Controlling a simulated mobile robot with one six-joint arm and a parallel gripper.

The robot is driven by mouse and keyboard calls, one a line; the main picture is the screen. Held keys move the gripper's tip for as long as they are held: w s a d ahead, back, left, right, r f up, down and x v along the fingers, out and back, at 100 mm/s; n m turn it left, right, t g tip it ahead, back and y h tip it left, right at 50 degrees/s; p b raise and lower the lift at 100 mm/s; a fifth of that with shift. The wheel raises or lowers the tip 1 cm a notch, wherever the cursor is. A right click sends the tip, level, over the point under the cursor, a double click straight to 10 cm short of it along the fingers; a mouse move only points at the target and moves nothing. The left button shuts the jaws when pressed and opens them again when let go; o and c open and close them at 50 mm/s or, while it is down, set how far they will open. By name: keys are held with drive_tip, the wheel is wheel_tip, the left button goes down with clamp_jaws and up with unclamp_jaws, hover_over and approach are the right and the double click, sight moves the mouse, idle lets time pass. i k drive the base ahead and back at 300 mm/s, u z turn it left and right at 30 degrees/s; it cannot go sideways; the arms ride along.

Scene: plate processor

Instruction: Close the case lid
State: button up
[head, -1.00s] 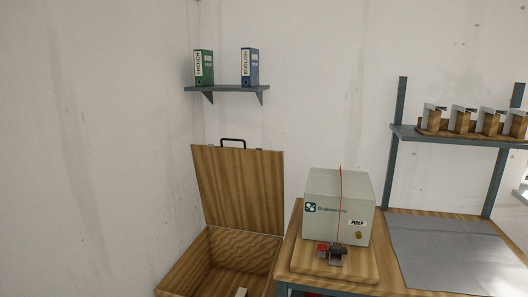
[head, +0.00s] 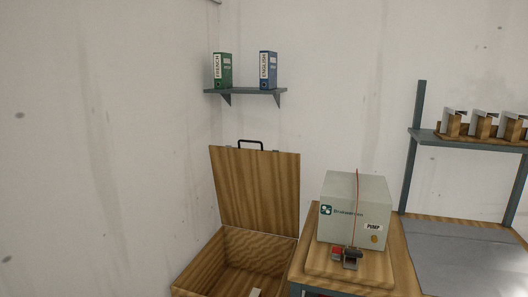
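A wooden case (head: 262,245) stands on the left of the workbench, near the wall. Its wooden lid (head: 256,188) stands open and upright at the back, with a dark handle (head: 251,145) on its top edge. A small pale object (head: 255,293) lies inside the case at the picture's bottom edge; I cannot tell what it is. The front of the case is cut off by the frame. My gripper is not in view.
A grey pump box (head: 355,212) sits on a wooden board on the bench (head: 405,265), right beside the case. A wall shelf (head: 245,91) with a green binder (head: 223,70) and a blue binder (head: 268,70) hangs above the lid. A rack shelf (head: 470,142) stands at right.

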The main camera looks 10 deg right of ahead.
sight(257, 190)
drive_tip(key=i, duration=0.9)
drive_tip(key=z, duration=0.1)
drive_tip(key=k, duration=0.15)
drive_tip(key=u, duration=2.25)
